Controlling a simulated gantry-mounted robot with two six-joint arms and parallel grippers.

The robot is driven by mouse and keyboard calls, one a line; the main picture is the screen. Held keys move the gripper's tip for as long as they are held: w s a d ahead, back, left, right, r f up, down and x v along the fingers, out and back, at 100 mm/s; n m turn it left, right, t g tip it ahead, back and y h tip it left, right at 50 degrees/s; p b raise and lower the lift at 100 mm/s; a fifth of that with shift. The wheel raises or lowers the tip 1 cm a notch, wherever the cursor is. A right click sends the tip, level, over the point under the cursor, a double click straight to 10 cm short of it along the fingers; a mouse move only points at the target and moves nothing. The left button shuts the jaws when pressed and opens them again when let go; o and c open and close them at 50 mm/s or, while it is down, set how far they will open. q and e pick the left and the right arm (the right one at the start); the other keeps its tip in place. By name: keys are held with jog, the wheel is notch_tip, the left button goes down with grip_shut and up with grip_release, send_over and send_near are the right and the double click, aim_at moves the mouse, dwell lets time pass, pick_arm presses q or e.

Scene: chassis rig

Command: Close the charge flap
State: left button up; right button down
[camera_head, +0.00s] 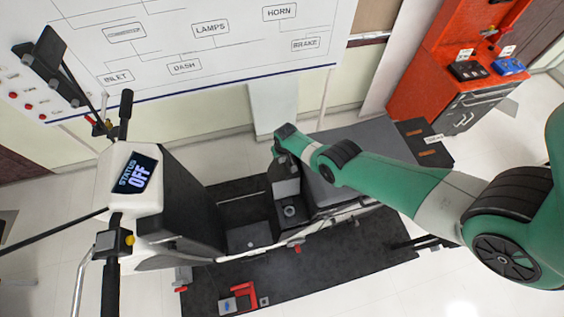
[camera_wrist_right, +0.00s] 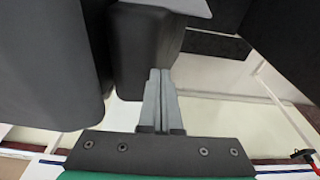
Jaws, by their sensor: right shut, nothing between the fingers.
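My right gripper (camera_head: 287,188) reaches down at the front of the scooter's dark seat (camera_head: 365,150), above the footwell. In the right wrist view its two grey fingers (camera_wrist_right: 158,75) are shut together with nothing between them. Their tips are close to a dark rounded block (camera_wrist_right: 140,45); I cannot tell whether they touch it. I cannot make out the charge flap for certain in either view. A small round fitting (camera_head: 290,211) shows just below the gripper; I cannot tell what it is. My left gripper is not in view.
The scooter's white front with a display reading STATUS OFF (camera_head: 137,175) and its handlebars stand at the left. A black mat (camera_head: 330,258) lies underneath, with a red part (camera_head: 246,292) on it. A red tool cabinet (camera_head: 425,60) stands at the back right.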

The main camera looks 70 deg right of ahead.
aim_at(286, 186)
pick_arm(q)
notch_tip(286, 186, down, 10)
jog(key=b, duration=0.9)
pick_arm(e)
notch_tip(286, 186, down, 9)
jog(key=w+d, duration=0.1)
pick_arm(q)
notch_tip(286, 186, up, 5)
jog(key=p, duration=0.5)
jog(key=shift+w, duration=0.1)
pick_arm(e)
jog(key=s+a+r, duration=0.1)
jog(key=s+a, duration=0.1)
jog(key=a, duration=0.1)
jog(key=shift+s+r, duration=0.25)
jog(key=shift+r, duration=0.15)
pick_arm(q)
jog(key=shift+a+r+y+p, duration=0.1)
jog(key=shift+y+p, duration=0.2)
jog(key=shift+p, duration=0.05)
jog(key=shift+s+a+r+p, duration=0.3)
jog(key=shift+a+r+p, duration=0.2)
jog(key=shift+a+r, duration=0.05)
pick_arm(e)
jog(key=shift+s+a+r+t+h, duration=0.2)
jog(key=shift+a+t+h, duration=0.1)
jog(key=shift+h, duration=0.1)
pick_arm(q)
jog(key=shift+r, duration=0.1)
